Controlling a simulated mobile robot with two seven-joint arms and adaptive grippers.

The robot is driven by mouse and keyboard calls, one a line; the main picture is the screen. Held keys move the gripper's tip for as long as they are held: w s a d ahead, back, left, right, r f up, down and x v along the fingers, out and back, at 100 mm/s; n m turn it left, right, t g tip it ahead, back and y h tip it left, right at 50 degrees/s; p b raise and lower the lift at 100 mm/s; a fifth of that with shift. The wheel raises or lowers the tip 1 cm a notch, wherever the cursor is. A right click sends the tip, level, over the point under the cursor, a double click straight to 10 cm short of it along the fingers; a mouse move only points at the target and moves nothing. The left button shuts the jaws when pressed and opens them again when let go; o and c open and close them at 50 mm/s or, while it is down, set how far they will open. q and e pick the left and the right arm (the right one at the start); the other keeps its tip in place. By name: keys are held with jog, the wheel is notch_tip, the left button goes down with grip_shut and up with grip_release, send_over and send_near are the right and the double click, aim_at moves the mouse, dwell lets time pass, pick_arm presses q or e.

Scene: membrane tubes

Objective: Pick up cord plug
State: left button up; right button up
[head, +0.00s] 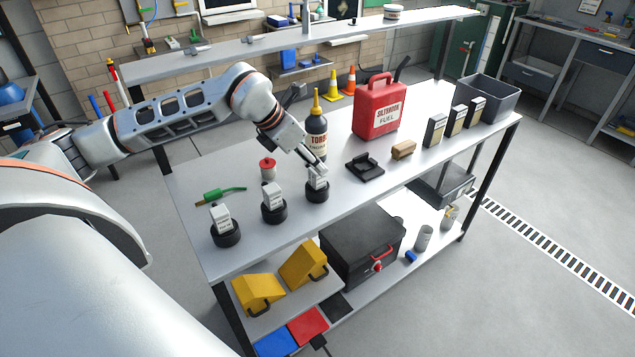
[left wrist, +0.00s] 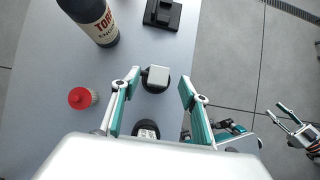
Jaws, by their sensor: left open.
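No part is marked as the cord plug, and I cannot tell which thing it is. A pale block in a round black base (head: 317,193) stands at the table's front edge, the rightmost of three alike. My left gripper (head: 320,166) is over this block. In the left wrist view its parted fingers (left wrist: 158,88) stand either side of the pale block (left wrist: 158,75), with nothing gripped; contact is unclear. The other two, the middle block (head: 273,197) and left block (head: 221,217), stand to its left. My right gripper (left wrist: 276,110) shows far right in the left wrist view, fingers apart, away from the table.
A dark bottle (head: 316,135) and a red-capped jar (head: 268,172) stand close behind the gripper. A green corded item (head: 212,195) lies at left. A black stand (head: 365,168), brown block (head: 403,150) and red fuel can (head: 379,110) are to the right.

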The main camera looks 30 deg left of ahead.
aim_at(317, 182)
pick_arm(q)
jog(key=x, duration=0.5)
jog(key=shift+s+a+f, duration=0.15)
jog(key=shift+s, duration=0.1)
jog(key=c, duration=1.2)
